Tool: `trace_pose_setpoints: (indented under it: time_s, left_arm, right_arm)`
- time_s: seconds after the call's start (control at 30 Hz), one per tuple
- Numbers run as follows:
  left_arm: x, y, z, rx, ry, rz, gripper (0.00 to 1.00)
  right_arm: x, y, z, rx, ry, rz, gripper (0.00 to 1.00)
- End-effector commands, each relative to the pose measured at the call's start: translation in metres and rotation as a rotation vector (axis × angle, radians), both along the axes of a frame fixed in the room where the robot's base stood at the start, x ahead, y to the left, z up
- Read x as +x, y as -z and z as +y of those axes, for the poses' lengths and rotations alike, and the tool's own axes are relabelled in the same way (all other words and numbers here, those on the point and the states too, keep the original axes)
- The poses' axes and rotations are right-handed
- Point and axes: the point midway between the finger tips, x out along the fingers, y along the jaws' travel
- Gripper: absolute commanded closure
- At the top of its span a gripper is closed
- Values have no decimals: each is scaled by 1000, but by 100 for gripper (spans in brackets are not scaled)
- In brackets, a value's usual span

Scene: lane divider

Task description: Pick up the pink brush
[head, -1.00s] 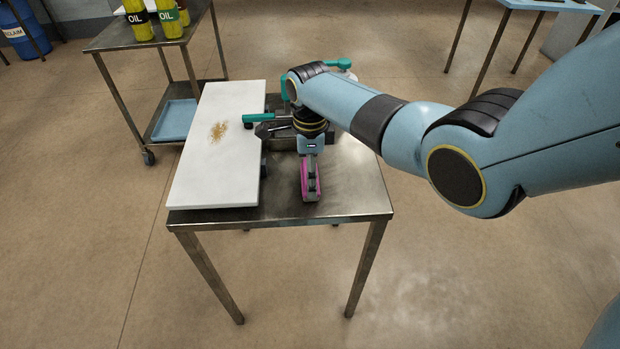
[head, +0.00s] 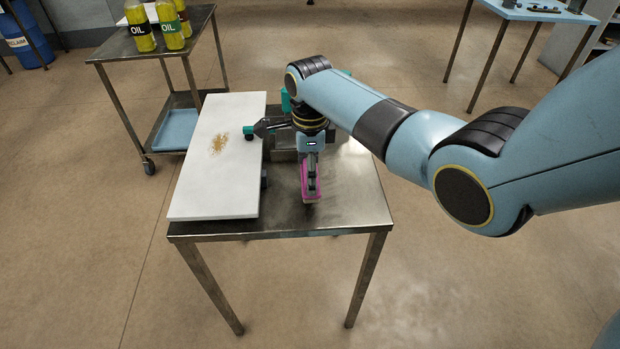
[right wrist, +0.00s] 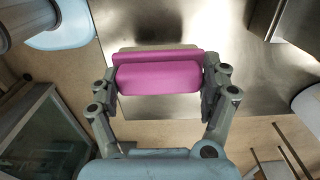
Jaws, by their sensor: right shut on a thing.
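The pink brush (head: 304,183) is at the front part of the steel table, right of the white board. In the right wrist view the pink brush (right wrist: 158,77) lies between both fingers, which press on its two ends. My right gripper (head: 311,190) is shut on it; in the right wrist view the gripper (right wrist: 158,85) shows both fingers around the brush. The arm hides part of the brush in the head view. I cannot tell whether the brush touches the table. My left gripper is not in view.
The white board (head: 195,190) with a brown crumb patch (head: 219,143) covers the table's left side. A grey tray (head: 283,148) with teal-handled tools (head: 286,101) stands behind the gripper. The table top (head: 358,195) is clear at the right. A cart with oil bottles (head: 138,27) stands back left.

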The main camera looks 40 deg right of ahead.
Motion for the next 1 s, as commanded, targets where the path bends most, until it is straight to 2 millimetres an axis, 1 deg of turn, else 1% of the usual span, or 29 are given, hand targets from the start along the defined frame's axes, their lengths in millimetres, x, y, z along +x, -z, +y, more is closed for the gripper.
trace_pose_setpoints:
  time_s: [0.03, 0.07, 0.3, 0.5, 0.7, 0.97, 1.0]
  left_arm:
    - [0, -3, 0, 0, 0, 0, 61]
    - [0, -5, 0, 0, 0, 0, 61]
    - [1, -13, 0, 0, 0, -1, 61]
    - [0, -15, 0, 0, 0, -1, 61]
    - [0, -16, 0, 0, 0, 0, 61]
    - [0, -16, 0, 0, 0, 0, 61]
    - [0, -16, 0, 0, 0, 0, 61]
  right_arm:
    - [-2, -11, -3, -2, 0, -2, 53]
    - [-10, -13, -8, -5, 2, 2, 53]
    - [-56, -46, -40, -5, 1, 1, 53]
    - [-84, -66, -60, -4, 0, 1, 53]
    - [-95, -75, -67, -1, 0, 1, 53]
    - [-96, -76, -67, 0, 0, 0, 53]
    - [-96, -76, -67, 0, 0, 0, 23]
